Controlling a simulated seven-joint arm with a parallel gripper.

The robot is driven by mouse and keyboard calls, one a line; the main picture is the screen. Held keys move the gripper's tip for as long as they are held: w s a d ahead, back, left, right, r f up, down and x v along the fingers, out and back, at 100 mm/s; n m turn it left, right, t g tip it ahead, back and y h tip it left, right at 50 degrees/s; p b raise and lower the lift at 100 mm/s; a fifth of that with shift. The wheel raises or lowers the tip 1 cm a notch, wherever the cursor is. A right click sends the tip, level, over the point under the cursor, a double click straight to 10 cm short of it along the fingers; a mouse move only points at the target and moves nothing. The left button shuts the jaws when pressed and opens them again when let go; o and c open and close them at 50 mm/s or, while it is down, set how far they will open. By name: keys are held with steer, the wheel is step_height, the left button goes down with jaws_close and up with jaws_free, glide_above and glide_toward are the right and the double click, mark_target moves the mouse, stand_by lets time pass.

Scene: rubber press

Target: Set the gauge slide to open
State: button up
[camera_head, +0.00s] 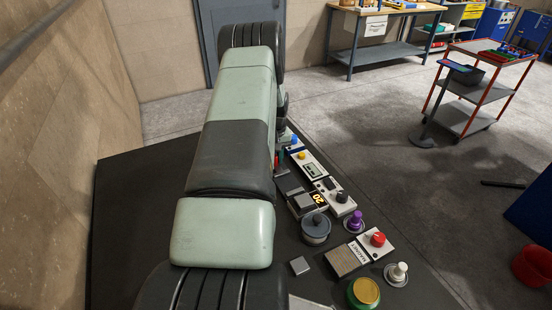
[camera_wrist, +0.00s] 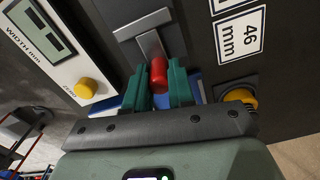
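The gauge slide shows in the wrist view as a pale metal L-shaped piece (camera_wrist: 151,46) with a red knob (camera_wrist: 159,72) on its near end. The teal fingers of my gripper (camera_wrist: 160,88) stand on both sides of the knob and appear closed against it. A display panel marked WIDTH mm (camera_wrist: 38,32) lies to the left of the slide; its digits are unreadable to me. In the head view my arm covers most of the slide; a small red bit (camera_head: 278,161) shows at the arm's right edge.
In the wrist view a yellow knob (camera_wrist: 86,88) sits on the panel, and a 46 mm label (camera_wrist: 239,35) lies right. In the head view a grey round weight (camera_head: 316,229), a purple knob (camera_head: 355,220) and a red knob (camera_head: 378,239) stand at the bench's right side.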

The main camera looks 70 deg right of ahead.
steer(key=o, duration=0.4)
steer(key=shift+w+d, duration=0.1)
step_height(320, 180, up, 11)
steer(key=shift+f, duration=0.1)
stand_by(0.3)
steer(key=shift+w, duration=0.1)
stand_by(0.3)
